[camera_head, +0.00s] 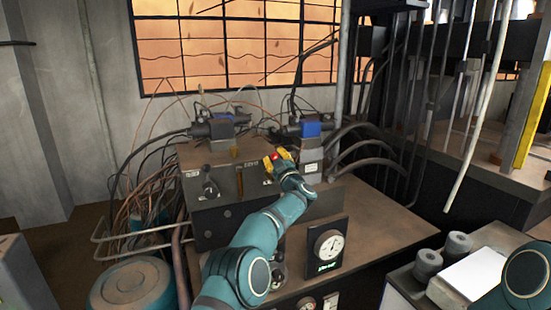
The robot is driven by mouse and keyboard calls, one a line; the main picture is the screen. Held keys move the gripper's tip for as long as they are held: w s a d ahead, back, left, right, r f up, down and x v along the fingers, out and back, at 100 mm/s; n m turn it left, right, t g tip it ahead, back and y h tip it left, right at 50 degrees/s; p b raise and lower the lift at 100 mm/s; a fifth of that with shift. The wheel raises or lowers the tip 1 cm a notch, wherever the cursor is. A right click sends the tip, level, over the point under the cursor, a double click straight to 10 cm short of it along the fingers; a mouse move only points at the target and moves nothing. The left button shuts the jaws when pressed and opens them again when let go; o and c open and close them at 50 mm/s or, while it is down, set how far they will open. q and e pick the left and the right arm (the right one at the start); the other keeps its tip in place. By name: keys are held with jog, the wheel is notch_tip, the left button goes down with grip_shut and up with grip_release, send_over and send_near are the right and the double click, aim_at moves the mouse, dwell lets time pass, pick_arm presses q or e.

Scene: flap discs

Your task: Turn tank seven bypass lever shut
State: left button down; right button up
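A brown-topped valve block (215,160) stands on the bench in the middle. My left arm reaches up to its right front, and my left gripper (276,161) is at the block's upper front edge. Small red and yellow parts show at the gripper's tip. I cannot tell whether they are fingertips or a handle, nor whether the gripper is open or shut. A dark lever-like knob (209,186) is on the block's left front face, apart from the gripper. No label naming tank seven is readable. My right gripper is out of view; part of my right arm shows at lower right.
A dial gauge (328,245) stands right of my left forearm. Blue-capped valves (312,130) and loose cables are behind the block. A teal drum (133,284) is at lower left. Grey cylinders (428,263) stand at lower right. The brown bench top (385,220) is clear on the right.

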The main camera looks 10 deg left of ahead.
pick_arm(q)
jog(key=c, duration=0.7)
grip_release()
jog(key=shift+f, duration=0.5)
jog(key=shift+c, duration=0.2)
jog(key=shift+o, duration=0.7)
jog(key=shift+a, duration=0.1)
jog(key=shift+r, duration=0.25)
jog(key=shift+s, duration=0.1)
jog(key=v, duration=1.2)
jog(key=shift+r, duration=0.1)
